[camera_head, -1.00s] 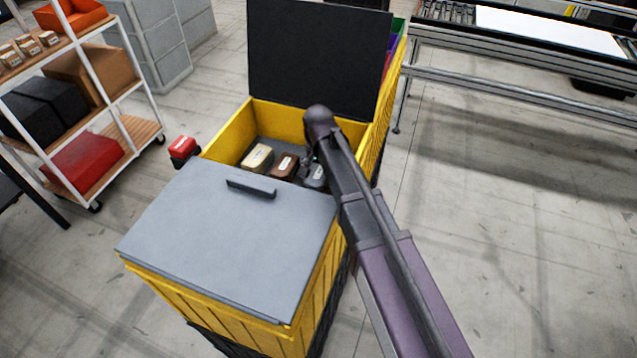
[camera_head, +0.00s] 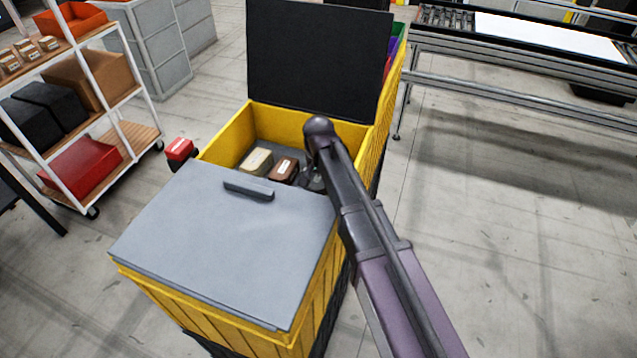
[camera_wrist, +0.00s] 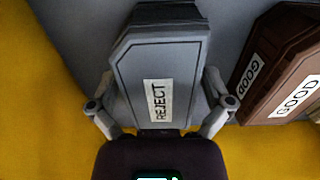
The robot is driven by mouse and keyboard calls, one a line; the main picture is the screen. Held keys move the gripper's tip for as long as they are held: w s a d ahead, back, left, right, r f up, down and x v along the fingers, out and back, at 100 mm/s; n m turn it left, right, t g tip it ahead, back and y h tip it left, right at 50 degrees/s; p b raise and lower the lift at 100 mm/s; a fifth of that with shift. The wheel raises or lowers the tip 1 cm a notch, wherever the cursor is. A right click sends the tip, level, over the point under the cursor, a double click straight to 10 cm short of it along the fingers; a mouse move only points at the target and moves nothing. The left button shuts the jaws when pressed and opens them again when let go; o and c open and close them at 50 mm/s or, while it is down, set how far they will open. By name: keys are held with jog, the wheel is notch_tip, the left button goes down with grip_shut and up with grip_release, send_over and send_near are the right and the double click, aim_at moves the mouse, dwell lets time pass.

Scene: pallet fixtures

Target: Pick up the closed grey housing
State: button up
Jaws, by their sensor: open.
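The closed grey housing (camera_wrist: 172,65), with a white label reading REJECT, lies in the yellow crate (camera_head: 234,136). In the wrist view it sits between the two fingers of my gripper (camera_wrist: 163,108), which are open with one at each side of it. I cannot tell whether the fingers touch it. In the head view my arm hides most of the housing and my gripper (camera_head: 312,178) shows only in part.
A brown housing (camera_head: 284,170) labelled GOOD lies beside the grey one, with a cream housing (camera_head: 257,161) left of it. A grey lid (camera_head: 225,240) covers the crate's near half. A black panel (camera_head: 318,62) stands upright behind.

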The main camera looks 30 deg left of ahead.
aim_at(318, 177)
jog(key=c, duration=1.1)
jog(key=shift+r, duration=0.1)
jog(key=shift+c, duration=0.2)
notch_tip(318, 177, up, 10)
jog(key=p, duration=1)
